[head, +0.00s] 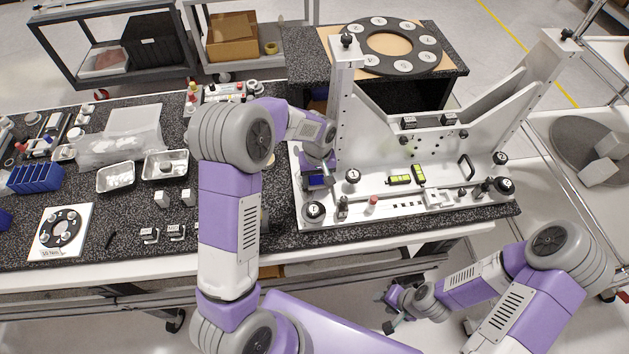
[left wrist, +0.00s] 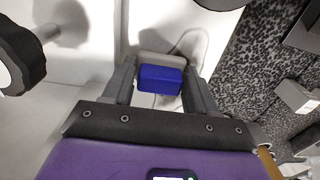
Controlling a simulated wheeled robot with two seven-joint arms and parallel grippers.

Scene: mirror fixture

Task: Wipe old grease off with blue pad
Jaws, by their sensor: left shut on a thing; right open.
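The blue pad (left wrist: 160,78) sits between the two fingers of my left gripper (left wrist: 160,92) in the left wrist view, with a pale grey block just behind it. In the head view my left gripper (head: 316,182) is low over the left end of the white fixture (head: 385,208), beside its left upright. I cannot tell whether the pad touches the white surface. A thin curved dark line lies beyond the pad in the wrist view; I cannot tell whether it is grease or shadow. My right gripper (head: 386,311) is open and empty, below the table's front edge.
Black knobs (head: 314,211) and a red-topped pin (head: 372,204) stand on the fixture near my left gripper. Metal trays (head: 116,178) and a blue bin (head: 35,179) stand on the left tabletop.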

